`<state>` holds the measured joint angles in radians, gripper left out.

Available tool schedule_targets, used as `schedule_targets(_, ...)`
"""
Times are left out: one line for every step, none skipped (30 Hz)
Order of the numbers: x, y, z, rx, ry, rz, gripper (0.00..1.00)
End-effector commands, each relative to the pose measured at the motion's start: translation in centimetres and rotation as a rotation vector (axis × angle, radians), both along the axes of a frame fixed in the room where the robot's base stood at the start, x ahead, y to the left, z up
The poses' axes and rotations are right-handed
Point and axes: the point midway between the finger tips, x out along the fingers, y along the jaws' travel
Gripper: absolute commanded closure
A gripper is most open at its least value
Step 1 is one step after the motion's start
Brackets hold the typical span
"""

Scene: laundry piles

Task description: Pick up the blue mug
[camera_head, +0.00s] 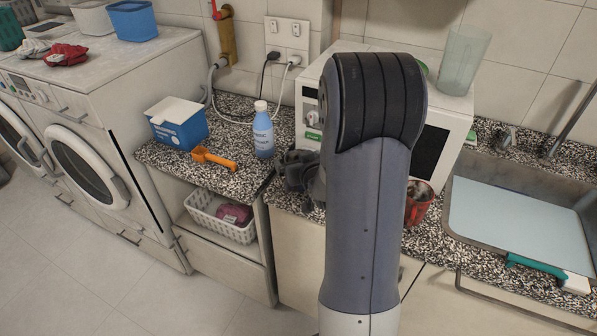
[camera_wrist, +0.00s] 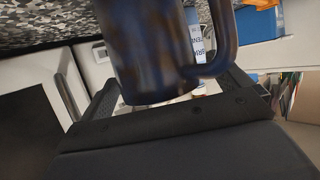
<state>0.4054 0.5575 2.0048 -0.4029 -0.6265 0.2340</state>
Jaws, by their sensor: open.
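The blue mug (camera_wrist: 150,45) is large and close in the wrist view, dark blue with brownish blotches. Its handle (camera_wrist: 220,40) is on the right side of that picture. My gripper (camera_wrist: 168,90) is open, with its dark fingers on either side of the mug's body in that view. I cannot tell whether either finger touches the mug. In the head view, part of my gripper (camera_head: 297,170) shows at the left of my arm, low over the speckled counter. I cannot make out the mug there; my arm blocks much of that area.
A blue bottle (camera_head: 263,132), an orange scoop (camera_head: 214,158) and a blue-and-white box (camera_head: 178,124) stand left on the counter (camera_head: 240,183). A white microwave (camera_head: 452,112) is behind my arm. A red container (camera_head: 419,203) and a sink (camera_head: 470,180) are to the right.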

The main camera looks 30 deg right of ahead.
Motion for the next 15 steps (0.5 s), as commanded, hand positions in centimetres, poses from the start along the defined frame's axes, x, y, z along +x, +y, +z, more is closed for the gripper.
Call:
schedule_targets(-0.01,0.0,0.0,0.0,0.0,0.0,0.03)
schedule_targets(-0.01,0.0,0.0,0.0,0.0,0.0,0.03)
schedule_targets(-0.02,0.0,0.01,0.0,0.0,0.0,0.06)
schedule_targets(-0.02,0.0,0.01,0.0,0.0,0.0,0.09)
schedule_targets(-0.02,0.0,0.01,0.0,0.0,0.0,0.11)
schedule_targets(-0.02,-0.01,0.01,0.0,0.0,0.0,0.14)
schedule_targets(-0.03,-0.01,0.01,0.0,0.0,0.0,0.17)
schedule_targets(-0.03,-0.01,0.01,0.0,0.0,0.0,0.19)
schedule_targets(-0.03,-0.01,0.01,0.0,0.0,0.0,0.23)
schedule_targets(-0.03,-0.01,0.01,0.0,0.0,0.0,0.25)
schedule_targets(-0.03,-0.01,0.01,0.0,0.0,0.0,0.28)
schedule_targets(-0.03,-0.01,0.02,0.0,0.0,0.0,0.31)
schedule_targets(-0.04,0.0,0.02,0.0,0.0,0.0,0.33)
schedule_targets(-0.04,0.0,0.02,0.0,0.0,0.0,0.36)
schedule_targets(-0.03,0.0,0.02,0.0,0.0,0.0,0.39)
